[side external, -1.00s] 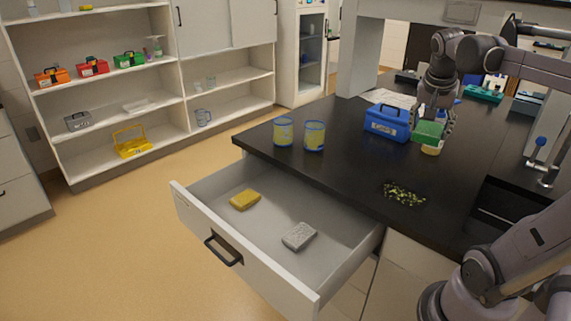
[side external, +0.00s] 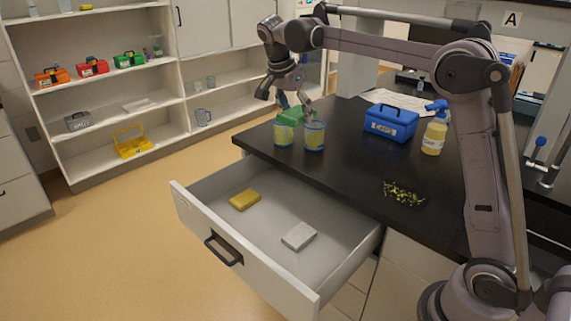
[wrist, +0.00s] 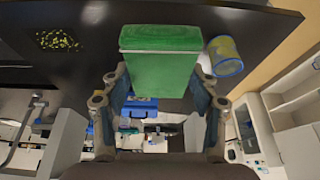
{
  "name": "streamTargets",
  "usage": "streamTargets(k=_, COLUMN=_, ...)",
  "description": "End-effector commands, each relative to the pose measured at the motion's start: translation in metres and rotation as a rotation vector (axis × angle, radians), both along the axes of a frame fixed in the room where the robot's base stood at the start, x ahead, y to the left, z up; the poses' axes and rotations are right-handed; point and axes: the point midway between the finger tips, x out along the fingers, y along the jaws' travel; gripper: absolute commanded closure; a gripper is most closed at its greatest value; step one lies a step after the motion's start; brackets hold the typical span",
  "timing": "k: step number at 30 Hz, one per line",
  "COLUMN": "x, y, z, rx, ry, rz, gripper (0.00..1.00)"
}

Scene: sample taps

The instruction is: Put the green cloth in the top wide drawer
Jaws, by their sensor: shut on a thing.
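The green cloth (side external: 291,117) is a folded block held by my gripper (side external: 292,104), which is shut on it. In the wrist view the cloth (wrist: 160,60) sits between the two fingers (wrist: 165,92). In the side view it is by the two yellow-and-blue cups on the counter, partly overlapping them; I cannot tell whether it touches them. The wide drawer (side external: 262,276) is pulled open below the counter, in front of and below my gripper. Inside it lie a yellow cloth (side external: 244,200) and a grey cloth (side external: 299,236), with bare floor around them.
Two cups, left (side external: 283,133) and right (side external: 314,135), stand near the counter's edge. A blue box (side external: 391,122), a spray bottle (side external: 435,132) and scattered green-yellow bits (side external: 403,193) are on the black counter (side external: 345,170). Shelves stand behind.

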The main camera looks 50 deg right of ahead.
Motion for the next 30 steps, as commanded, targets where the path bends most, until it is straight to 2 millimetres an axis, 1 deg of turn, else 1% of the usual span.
streamTargets(k=1, x=0.01, y=0.014, z=-0.003, rx=0.0, ry=0.001, rz=-0.001, gripper=0.61)
streamTargets(k=6, x=0.032, y=0.048, z=-0.013, rx=0.0, ry=0.0, rz=-0.021, gripper=0.61)
streamTargets(k=9, x=0.041, y=0.066, z=-0.019, rx=-0.001, ry=0.001, rz=-0.03, gripper=0.61)
streamTargets(k=10, x=0.039, y=0.062, z=-0.025, rx=-0.001, ry=0.0, rz=-0.034, gripper=0.61)
streamTargets(k=14, x=0.038, y=0.061, z=-0.047, rx=0.0, ry=0.0, rz=-0.033, gripper=0.61)
streamTargets(k=18, x=0.038, y=0.061, z=-0.078, rx=0.0, ry=0.0, rz=-0.031, gripper=0.61)
streamTargets(k=20, x=0.039, y=0.061, z=-0.096, rx=0.0, ry=0.0, rz=-0.031, gripper=0.61)
streamTargets(k=27, x=0.038, y=0.06, z=-0.174, rx=0.0, ry=0.0, rz=-0.031, gripper=0.61)
streamTargets(k=30, x=0.038, y=0.06, z=-0.203, rx=0.0, ry=0.0, rz=-0.031, gripper=0.61)
